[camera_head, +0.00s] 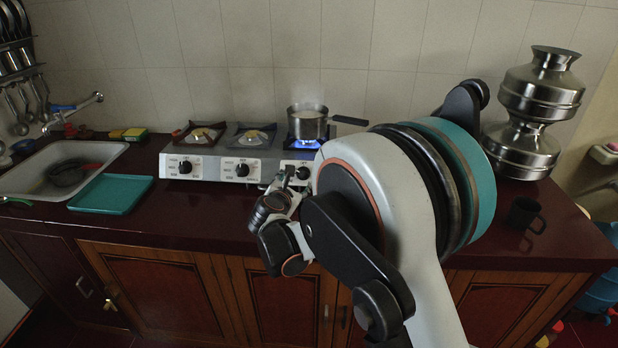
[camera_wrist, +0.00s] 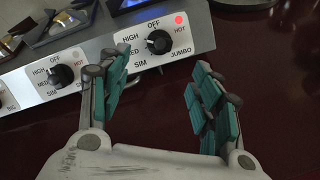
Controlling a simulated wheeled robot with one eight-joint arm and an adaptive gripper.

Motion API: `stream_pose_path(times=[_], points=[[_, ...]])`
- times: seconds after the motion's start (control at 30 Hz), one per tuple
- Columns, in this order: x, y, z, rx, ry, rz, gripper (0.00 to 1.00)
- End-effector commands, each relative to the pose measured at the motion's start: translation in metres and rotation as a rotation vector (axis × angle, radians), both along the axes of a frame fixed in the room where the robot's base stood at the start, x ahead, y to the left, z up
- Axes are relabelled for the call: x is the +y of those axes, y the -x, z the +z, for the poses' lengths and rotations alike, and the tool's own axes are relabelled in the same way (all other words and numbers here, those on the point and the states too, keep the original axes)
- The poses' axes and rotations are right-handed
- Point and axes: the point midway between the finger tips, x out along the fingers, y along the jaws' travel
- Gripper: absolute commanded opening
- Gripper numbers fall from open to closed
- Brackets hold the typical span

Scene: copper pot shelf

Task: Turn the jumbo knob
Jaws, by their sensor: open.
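The jumbo knob (camera_wrist: 159,41) is a round black knob on the right white panel of the stove, marked OFF, HIGH, MED, SIM and JUMBO. A red light (camera_wrist: 179,19) glows beside it at HOT. In the head view the knob (camera_head: 303,173) shows at the stove's right end, partly behind my arm. My gripper (camera_wrist: 155,74) is open and empty, with its teal-padded fingers pointing toward the panel. The knob lies ahead of the gap between the fingers, apart from them. In the head view my gripper (camera_head: 285,195) is just in front of the stove.
A steaming pot (camera_head: 308,122) stands over a blue flame on the right burner, its handle pointing right. Another knob (camera_wrist: 62,75) is left of my fingers. A teal tray (camera_head: 110,194) lies by the sink; steel vessels (camera_head: 530,115) and a dark mug (camera_head: 523,213) stand right.

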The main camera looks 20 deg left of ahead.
Motion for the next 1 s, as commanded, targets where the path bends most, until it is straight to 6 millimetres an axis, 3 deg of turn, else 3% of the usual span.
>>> stream_pose_path(times=[0.6, 0.8, 1.0], points=[[0.011, -0.101, -0.039, 0.002, -0.004, -0.004, 0.58], [0.015, -0.120, -0.045, 0.002, -0.003, -0.002, 0.58], [0.015, -0.126, -0.046, 0.002, -0.004, -0.002, 0.58]])
